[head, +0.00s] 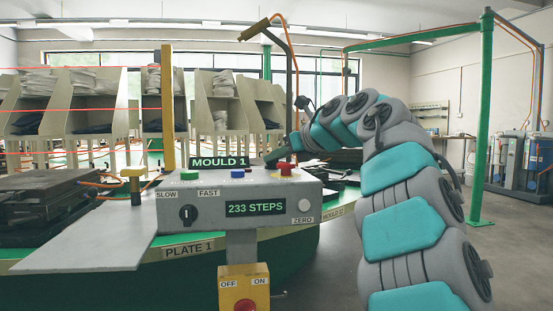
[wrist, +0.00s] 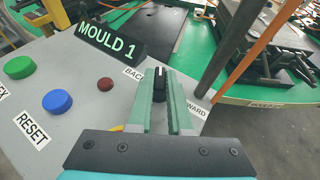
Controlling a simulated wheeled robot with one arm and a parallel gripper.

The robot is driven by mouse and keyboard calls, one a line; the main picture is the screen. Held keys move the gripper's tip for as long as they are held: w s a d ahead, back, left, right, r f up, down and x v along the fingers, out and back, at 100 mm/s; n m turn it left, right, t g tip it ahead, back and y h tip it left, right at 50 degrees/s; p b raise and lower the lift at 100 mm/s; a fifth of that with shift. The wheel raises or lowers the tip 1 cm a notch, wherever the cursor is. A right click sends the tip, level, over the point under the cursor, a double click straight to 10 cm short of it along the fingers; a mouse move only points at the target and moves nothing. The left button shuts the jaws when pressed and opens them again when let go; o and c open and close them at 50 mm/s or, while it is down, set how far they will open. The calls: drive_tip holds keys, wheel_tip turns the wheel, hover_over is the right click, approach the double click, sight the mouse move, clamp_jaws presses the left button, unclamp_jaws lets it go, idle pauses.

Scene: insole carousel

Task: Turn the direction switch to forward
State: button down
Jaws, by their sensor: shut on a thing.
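The direction switch is a black knob (wrist: 160,82) with a pale mark on its top, on the grey control box (wrist: 60,70). It sits between a partly covered label starting "BAC" (wrist: 133,74) and one ending "WARD" (wrist: 197,109). My gripper (wrist: 161,98) is shut on the knob, one green finger on each side. The pale mark points towards the top of the wrist view, between the two labels. In the head view my gripper (head: 273,156) is at the far edge of the box top, and the switch cannot be made out there.
The box top carries a green button (wrist: 19,68), a blue button (wrist: 57,101), a small dark red button (wrist: 105,84) and the MOULD 1 display (wrist: 110,38). A dark upright post (wrist: 229,52) stands close to the right of my gripper. An orange hose (wrist: 262,40) runs beyond it.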

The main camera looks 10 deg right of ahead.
idle(0.3)
drive_tip(key=c, duration=0.8)
unclamp_jaws()
drive_tip(key=shift+c, duration=0.2)
drive_tip(key=v, duration=0.7)
drive_tip(key=shift+s+d+r+b, duration=0.1)
drive_tip(key=shift+s+r+b, duration=0.05)
drive_tip(key=shift+s+b, duration=0.25)
